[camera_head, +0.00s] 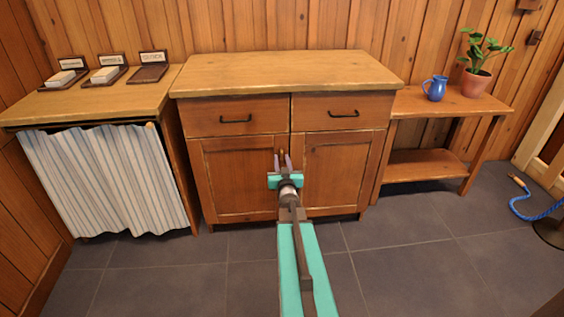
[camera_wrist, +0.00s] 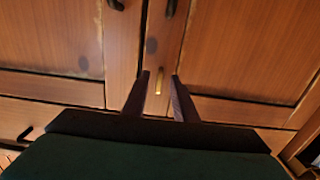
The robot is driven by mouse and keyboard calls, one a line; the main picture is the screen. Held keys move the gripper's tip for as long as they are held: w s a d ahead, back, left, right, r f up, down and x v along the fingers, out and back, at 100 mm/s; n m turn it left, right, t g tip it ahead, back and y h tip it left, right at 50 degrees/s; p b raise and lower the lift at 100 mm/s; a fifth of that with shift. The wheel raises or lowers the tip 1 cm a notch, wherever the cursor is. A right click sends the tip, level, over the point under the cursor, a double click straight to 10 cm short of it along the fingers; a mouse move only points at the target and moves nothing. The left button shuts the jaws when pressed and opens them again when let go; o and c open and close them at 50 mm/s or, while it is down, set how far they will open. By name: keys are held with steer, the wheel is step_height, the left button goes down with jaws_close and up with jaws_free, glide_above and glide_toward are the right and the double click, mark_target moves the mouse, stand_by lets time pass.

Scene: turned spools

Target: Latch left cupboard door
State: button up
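The left cupboard door (camera_head: 235,182) is a framed brown wood panel under the left drawer, and it looks closed. My gripper (camera_head: 282,154) is in front of the cupboard, near where the two doors meet. In the wrist view its two dark fingers (camera_wrist: 160,76) stand apart. A small upright brass latch piece (camera_wrist: 157,82) shows between the fingers, on the wood close to the door seam; no contact is visible. A dark knob (camera_wrist: 170,8) is above it in that view. My gripper hides part of the door edge in the head view.
The right cupboard door (camera_head: 343,172) and two drawers with dark handles surround the spot. A curtained counter (camera_head: 105,178) stands left, and a low shelf table (camera_head: 440,103) with a blue jug (camera_head: 435,88) and potted plant (camera_head: 475,82) stands right. The floor in front is clear.

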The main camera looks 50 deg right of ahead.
jaws_close()
steer(key=shift+n+b, duration=0.4)
steer(key=shift+s+d+r+n+b, duration=0.1)
steer(key=shift+n+b, duration=2.25)
steer(key=shift+n, duration=0.5)
steer(key=shift+d+r+n+b, duration=0.1)
steer(key=shift+n+b, duration=2.3)
steer(key=shift+n, duration=0.5)
steer(key=shift+s+d+r+n+b, duration=0.1)
steer(key=shift+n+b, duration=2.25)
steer(key=shift+n, duration=0.5)
jaws_free()
